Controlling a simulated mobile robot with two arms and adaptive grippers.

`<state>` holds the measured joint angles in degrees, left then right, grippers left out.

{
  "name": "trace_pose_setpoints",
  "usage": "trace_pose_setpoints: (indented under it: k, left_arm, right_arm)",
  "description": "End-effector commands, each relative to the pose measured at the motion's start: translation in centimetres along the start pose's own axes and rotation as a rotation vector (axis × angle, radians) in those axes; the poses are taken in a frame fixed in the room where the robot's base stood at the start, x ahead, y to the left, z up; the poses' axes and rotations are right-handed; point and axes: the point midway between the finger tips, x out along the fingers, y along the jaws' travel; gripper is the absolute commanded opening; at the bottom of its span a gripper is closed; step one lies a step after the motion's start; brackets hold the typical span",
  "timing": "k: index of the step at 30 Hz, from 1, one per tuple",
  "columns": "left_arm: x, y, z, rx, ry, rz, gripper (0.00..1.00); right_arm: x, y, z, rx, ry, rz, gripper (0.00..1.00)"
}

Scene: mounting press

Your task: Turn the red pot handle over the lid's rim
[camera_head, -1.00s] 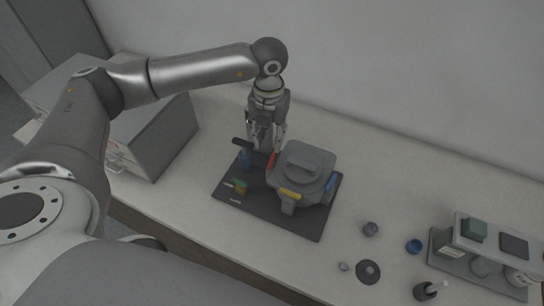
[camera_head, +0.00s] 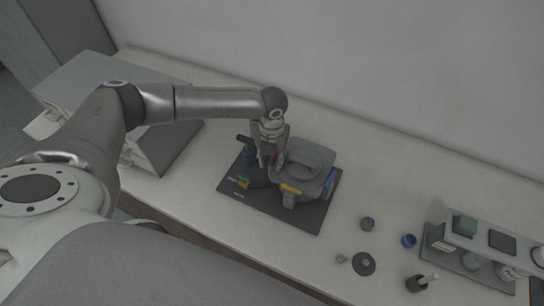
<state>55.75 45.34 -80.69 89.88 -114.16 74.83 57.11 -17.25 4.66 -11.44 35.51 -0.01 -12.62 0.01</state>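The pot is a grey, many-sided body (camera_head: 298,198) with a grey lid (camera_head: 318,153) on it, standing on a dark mat (camera_head: 303,219). The red handle (camera_head: 273,159) is at the pot's left side, mostly hidden by my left gripper (camera_head: 268,163). The gripper points down from above with its fingers right at the red handle. Whether they are closed on it is too small to tell. A yellow handle (camera_head: 291,189) is at the pot's front and a blue handle (camera_head: 329,181) at its right. My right gripper is not in view.
Small round parts (camera_head: 364,263) lie to the right, near a grey rack (camera_head: 470,262). A large grey box (camera_head: 165,145) stands left.

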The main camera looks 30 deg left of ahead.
Motion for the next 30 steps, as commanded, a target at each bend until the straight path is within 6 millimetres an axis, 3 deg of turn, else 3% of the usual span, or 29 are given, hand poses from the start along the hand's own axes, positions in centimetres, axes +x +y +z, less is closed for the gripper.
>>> trace_pose_setpoints:
  k: [2,9,20,30]
  left_arm:
    - [0.0,0.0,0.0,0.000,0.000,0.000,0.31]
    - [0.0,0.0,0.0,0.000,0.000,0.000,0.00]
    - [0.1,0.0,0.0,0.022,-0.001,-0.001,0.00]
    - [0.4,0.5,0.2,0.216,-0.003,0.000,0.00]
  right_arm:
    - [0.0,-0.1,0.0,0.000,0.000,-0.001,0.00]
    - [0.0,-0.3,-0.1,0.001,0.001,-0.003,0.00]
    - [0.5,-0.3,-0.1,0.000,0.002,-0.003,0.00]
    - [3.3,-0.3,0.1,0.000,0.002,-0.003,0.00]
